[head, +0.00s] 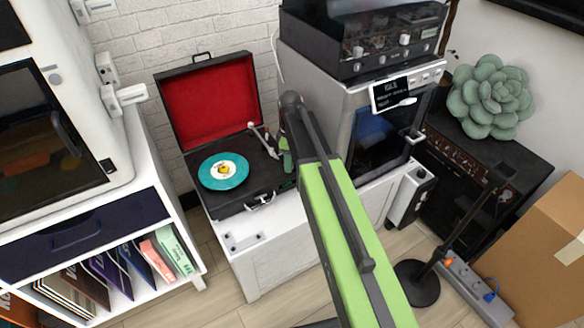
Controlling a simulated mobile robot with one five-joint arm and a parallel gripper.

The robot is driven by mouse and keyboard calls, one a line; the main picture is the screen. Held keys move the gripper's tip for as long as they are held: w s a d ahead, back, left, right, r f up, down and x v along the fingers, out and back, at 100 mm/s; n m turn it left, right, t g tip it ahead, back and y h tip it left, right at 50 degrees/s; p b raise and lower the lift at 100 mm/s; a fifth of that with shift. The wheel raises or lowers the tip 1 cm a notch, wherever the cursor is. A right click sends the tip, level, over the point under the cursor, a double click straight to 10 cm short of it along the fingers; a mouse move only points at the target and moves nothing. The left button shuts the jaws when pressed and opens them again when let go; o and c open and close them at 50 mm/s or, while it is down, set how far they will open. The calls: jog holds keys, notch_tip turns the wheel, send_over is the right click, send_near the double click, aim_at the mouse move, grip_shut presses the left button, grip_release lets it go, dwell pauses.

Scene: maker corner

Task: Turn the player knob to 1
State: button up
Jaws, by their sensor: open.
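The record player (231,205) is a black suitcase type with a red-lined lid (210,102) standing open. A teal record (223,171) with a pale centre lies on its deck, and the tonearm (262,138) is to the right of it. My green arm reaches in from the bottom right. My gripper (287,168) is partly seen, open, pointing down at the player's right edge. My arm hides part of it. The player knob cannot be made out; that right side is small and partly covered.
The player stands on a white cabinet (262,262). A grey machine (340,115) with a dark-topped unit (375,45) stands close to the right of my gripper. A white shelf (160,195) with records is at left. A black lamp stand (420,285) stands at lower right.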

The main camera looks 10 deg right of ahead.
jog(key=shift+r, duration=0.1)
jog(key=c, duration=0.9)
jog(key=shift+d, duration=0.2)
grip_shut()
jog(key=shift+w, duration=0.1)
